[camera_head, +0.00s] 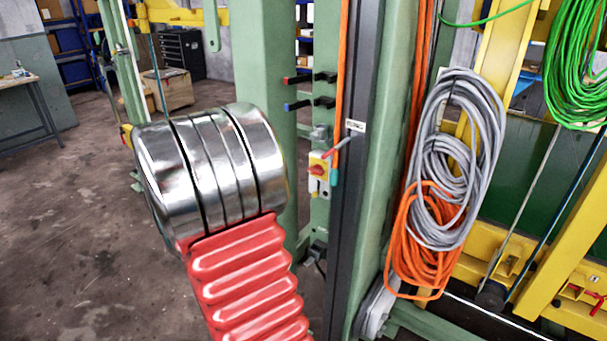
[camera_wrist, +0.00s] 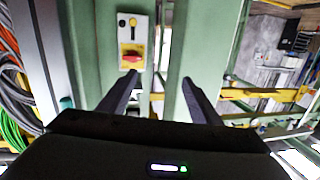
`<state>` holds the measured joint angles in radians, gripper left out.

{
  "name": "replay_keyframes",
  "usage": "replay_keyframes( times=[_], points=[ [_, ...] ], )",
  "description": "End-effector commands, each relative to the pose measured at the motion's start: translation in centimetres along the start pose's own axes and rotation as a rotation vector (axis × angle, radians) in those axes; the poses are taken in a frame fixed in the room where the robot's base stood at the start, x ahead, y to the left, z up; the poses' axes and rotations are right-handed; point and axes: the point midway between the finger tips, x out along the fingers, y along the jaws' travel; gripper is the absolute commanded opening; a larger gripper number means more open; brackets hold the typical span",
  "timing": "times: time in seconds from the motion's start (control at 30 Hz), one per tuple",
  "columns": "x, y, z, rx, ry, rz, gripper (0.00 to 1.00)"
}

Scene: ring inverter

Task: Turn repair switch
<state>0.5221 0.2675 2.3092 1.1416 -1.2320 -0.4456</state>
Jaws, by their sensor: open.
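The repair switch is a red knob on a yellow plate (camera_head: 318,170), mounted on a green post right of centre in the head view. In the wrist view the red knob (camera_wrist: 131,57) sits low on a pale box (camera_wrist: 132,30) at the upper middle. My gripper (camera_wrist: 159,77) shows in the wrist view with two dark fingers spread wide and nothing between them. The left fingertip appears just below the knob in the picture; the right one lies over the green post. The distance to the knob cannot be told. No gripper fingers show in the head view.
Grey cable coils (camera_head: 455,150) and orange cable (camera_head: 425,245) hang right of the switch. Green cable (camera_head: 575,65) hangs at the far right. Red and blue pegs (camera_head: 300,92) stick out above the switch. Open concrete floor (camera_head: 70,220) lies at left.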

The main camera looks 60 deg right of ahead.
Motion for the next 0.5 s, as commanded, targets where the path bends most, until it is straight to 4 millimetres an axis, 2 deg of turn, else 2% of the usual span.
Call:
replay_keyframes(
  times=[0.03,0.1,0.2,0.5],
  points=[
    [0.6,1.4,0.3,-0.02,0.022,0.055,0.58],
    [1.0,3.0,0.3,-0.038,0.048,0.113,0.58],
    [1.3,4.2,0.3,-0.055,0.07,0.161,0.58],
    [1.3,4.5,0.2,-0.059,0.077,0.173,0.58]
  ],
)
